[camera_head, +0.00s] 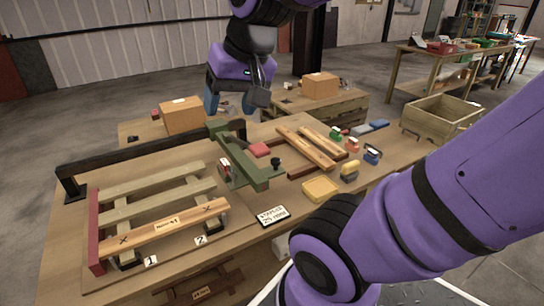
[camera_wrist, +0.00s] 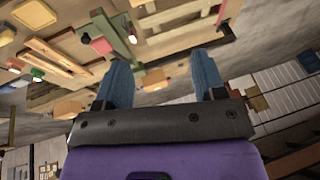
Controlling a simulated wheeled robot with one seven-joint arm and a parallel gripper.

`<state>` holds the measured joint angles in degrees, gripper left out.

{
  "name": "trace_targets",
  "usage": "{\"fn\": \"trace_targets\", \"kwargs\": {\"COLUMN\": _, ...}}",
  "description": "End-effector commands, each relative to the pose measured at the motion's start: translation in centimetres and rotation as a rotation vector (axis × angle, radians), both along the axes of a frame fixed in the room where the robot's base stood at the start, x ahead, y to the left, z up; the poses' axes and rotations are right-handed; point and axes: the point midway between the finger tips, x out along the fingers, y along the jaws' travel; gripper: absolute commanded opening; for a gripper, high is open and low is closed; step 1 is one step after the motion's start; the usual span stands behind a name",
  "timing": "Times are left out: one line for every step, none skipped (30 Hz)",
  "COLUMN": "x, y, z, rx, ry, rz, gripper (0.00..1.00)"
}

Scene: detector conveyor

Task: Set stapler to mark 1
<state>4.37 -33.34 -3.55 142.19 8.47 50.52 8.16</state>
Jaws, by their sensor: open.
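My gripper (camera_head: 230,103) is open and empty, held high behind the workbench; its two blue fingers stand apart in the wrist view (camera_wrist: 162,62). A green frame (camera_head: 245,165) spans the bench, with a small red and silver tool (camera_head: 225,173) at its left side; I cannot tell for sure whether this is the stapler. The wooden pallet (camera_head: 165,190) lies at left. Its front plank (camera_head: 165,228) bears two crosses. Number cards 1 (camera_head: 150,261) and 2 (camera_head: 200,240) sit in front of it. The green frame also shows in the wrist view (camera_wrist: 117,38).
Several small coloured tools, one yellow and grey (camera_head: 349,172), stand at the bench's right. A dark rail (camera_head: 140,156) runs behind the pallet. Cardboard boxes (camera_head: 182,116) and a wooden crate (camera_head: 438,118) stand beyond.

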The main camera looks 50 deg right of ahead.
Motion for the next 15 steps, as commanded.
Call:
{"fn": "trace_targets", "kwargs": {"x": 1.2, "y": -0.7, "z": -0.6, "rx": 0.050, "ry": 0.030, "rz": -0.075, "gripper": 0.64}}
{"fn": "trace_targets", "kwargs": {"x": 1.9, "y": -1.2, "z": -0.8, "rx": 0.080, "ry": 0.043, "rz": -0.120, "gripper": 0.64}}
{"fn": "trace_targets", "kwargs": {"x": 2.7, "y": -1.7, "z": -1.2, "rx": 0.120, "ry": 0.060, "rz": -0.181, "gripper": 0.64}}
{"fn": "trace_targets", "kwargs": {"x": 3.3, "y": -2.2, "z": -1.5, "rx": 0.150, "ry": 0.073, "rz": -0.228, "gripper": 0.64}}
{"fn": "trace_targets", "kwargs": {"x": 3.9, "y": -2.7, "z": -1.8, "rx": 0.177, "ry": 0.086, "rz": -0.274, "gripper": 0.64}}
{"fn": "trace_targets", "kwargs": {"x": 4.8, "y": -3.4, "z": -2.3, "rx": 0.214, "ry": 0.103, "rz": -0.336, "gripper": 0.64}}
{"fn": "trace_targets", "kwargs": {"x": 5.4, "y": -3.9, "z": -2.6, "rx": 0.242, "ry": 0.114, "rz": -0.385, "gripper": 0.64}}
{"fn": "trace_targets", "kwargs": {"x": 6.0, "y": -4.5, "z": -3.0, "rx": 0.269, "ry": 0.125, "rz": -0.433, "gripper": 0.64}}
{"fn": "trace_targets", "kwargs": {"x": 6.7, "y": -5.3, "z": -3.5, "rx": 0.304, "ry": 0.142, "rz": -0.497, "gripper": 0.64}}
{"fn": "trace_targets", "kwargs": {"x": 7.3, "y": -5.9, "z": -3.9, "rx": 0.330, "ry": 0.154, "rz": -0.547, "gripper": 0.64}}
{"fn": "trace_targets", "kwargs": {"x": 7.9, "y": -6.6, "z": -4.4, "rx": 0.356, "ry": 0.165, "rz": -0.597, "gripper": 0.64}}
{"fn": "trace_targets", "kwargs": {"x": 8.5, "y": -7.5, "z": -5.0, "rx": 0.388, "ry": 0.180, "rz": -0.664, "gripper": 0.64}}
{"fn": "trace_targets", "kwargs": {"x": 9.0, "y": -8.2, "z": -5.5, "rx": 0.412, "ry": 0.192, "rz": -0.714, "gripper": 0.64}}
{"fn": "trace_targets", "kwargs": {"x": 9.5, "y": -8.9, "z": -6.0, "rx": 0.436, "ry": 0.201, "rz": -0.765, "gripper": 0.64}}
{"fn": "trace_targets", "kwargs": {"x": 10.1, "y": -10.0, "z": -6.7, "rx": 0.466, "ry": 0.214, "rz": -0.834, "gripper": 0.64}}
